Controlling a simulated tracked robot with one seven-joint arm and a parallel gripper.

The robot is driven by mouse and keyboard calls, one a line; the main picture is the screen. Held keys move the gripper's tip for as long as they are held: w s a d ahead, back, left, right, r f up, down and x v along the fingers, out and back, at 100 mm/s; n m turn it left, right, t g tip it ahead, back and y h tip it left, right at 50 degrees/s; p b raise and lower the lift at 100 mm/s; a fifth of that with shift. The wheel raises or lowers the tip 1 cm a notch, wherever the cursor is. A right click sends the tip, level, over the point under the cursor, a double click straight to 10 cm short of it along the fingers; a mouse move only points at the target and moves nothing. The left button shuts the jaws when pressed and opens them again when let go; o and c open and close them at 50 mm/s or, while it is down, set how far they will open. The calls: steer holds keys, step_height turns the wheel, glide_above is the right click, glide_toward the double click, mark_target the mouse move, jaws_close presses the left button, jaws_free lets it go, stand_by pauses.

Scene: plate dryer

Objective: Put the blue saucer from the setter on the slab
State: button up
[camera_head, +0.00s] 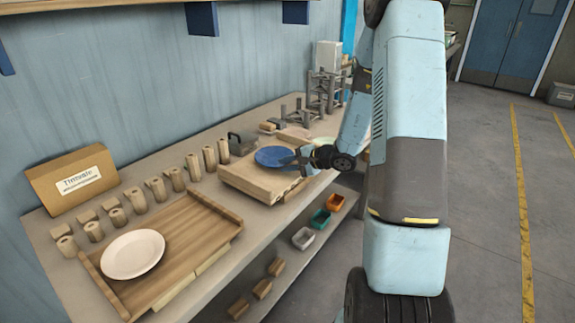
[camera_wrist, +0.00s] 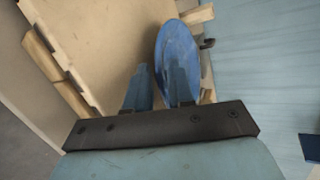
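The blue saucer (camera_head: 273,156) is over the back right part of a thick pale wooden slab (camera_head: 250,182) in the head view. I cannot tell whether it touches the slab. My gripper (camera_head: 299,160) is at the saucer's right edge. In the wrist view, the saucer (camera_wrist: 178,48) shows as a narrow ellipse, partly behind the right finger. The left finger is beside it, with a narrow gap between the fingers of my gripper (camera_wrist: 158,80). Whether they clamp the rim is unclear. A grey rack (camera_head: 325,92), perhaps the setter, stands farther back.
A wooden tray (camera_head: 205,222) with a white plate (camera_head: 133,254) is at the front left. Several clay cylinders (camera_head: 177,179) line the wall side beside a cardboard box (camera_head: 72,181). Small bins (camera_head: 320,218) sit below.

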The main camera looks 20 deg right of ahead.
steer(key=shift+o, duration=0.9)
steer(key=v, duration=1.2)
steer(key=s+a+r+n+g+h, duration=0.2)
steer(key=s+a+r+n+g, duration=0.45)
steer(key=s+a+r, duration=0.6)
steer(key=s+d+r+n+t+h, duration=0.3)
steer(key=s+r+n+h, duration=0.2)
steer(key=s, duration=0.9)
step_height(320, 180, up, 4)
steer(key=shift+f+h, duration=0.25)
steer(key=shift+h, duration=0.95)
steer(key=shift+a, duration=0.1)
